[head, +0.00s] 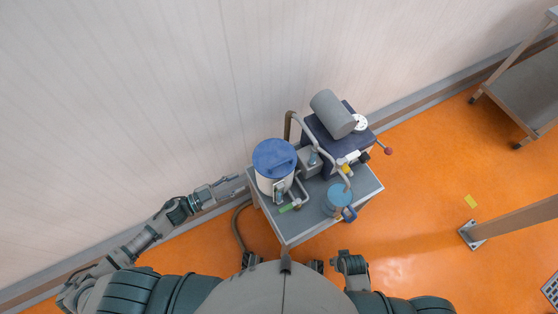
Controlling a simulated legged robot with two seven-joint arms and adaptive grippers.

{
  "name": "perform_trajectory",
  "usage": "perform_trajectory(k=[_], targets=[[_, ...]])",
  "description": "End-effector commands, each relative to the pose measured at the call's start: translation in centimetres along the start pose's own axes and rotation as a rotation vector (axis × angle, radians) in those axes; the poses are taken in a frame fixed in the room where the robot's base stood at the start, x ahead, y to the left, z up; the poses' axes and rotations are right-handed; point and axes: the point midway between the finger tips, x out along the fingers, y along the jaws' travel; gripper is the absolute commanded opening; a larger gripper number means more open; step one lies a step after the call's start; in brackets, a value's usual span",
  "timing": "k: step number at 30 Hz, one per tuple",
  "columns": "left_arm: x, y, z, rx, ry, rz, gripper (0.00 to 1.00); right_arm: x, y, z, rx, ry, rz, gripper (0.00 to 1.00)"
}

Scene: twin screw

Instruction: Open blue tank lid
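The blue tank lid (274,156) sits flat on top of a white cylindrical tank (266,184) at the left end of a grey cart. It looks closed, with a raised blue handle part on its right side. My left gripper (229,183) is left of the tank, near the cart's left corner and apart from the lid. Its thin fingers look spread, with nothing seen between them. Of my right arm, only parts show at the bottom edge; I cannot make out its gripper.
The cart (312,219) also carries a dark blue machine with a grey cylinder (333,114), pipes, a red-knobbed lever (387,151) and a small light-blue container (337,199). The wall is close behind.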

Motion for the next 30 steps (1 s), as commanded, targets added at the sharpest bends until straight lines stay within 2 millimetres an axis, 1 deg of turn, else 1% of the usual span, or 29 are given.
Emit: perform_trajectory(k=[7,11,15,21,25,30], targets=[[4.5,-0.2,-0.3,0.001,0.008,-0.001,0.37,-0.2,0.3,-0.1,0.000,0.001,0.006,0.40],[7.4,-0.4,-0.2,-0.003,0.010,-0.003,0.37,-0.4,-0.3,-0.2,-0.001,0.000,0.006,0.40],[10.5,-0.6,-0.1,-0.006,0.013,-0.004,0.37,-0.3,-0.3,-0.2,-0.001,0.000,0.006,0.40],[14.5,-0.4,-0.1,-0.004,0.008,-0.004,0.37,-0.3,-0.4,-0.2,0.000,0.001,0.003,0.40],[16.1,-0.2,-0.2,-0.004,0.006,-0.003,0.37,-0.4,-0.5,-0.3,0.000,0.000,0.002,0.40],[16.9,-0.1,-0.2,-0.003,0.004,-0.003,0.37,-0.5,-0.4,-0.3,0.000,-0.001,0.003,0.40]])
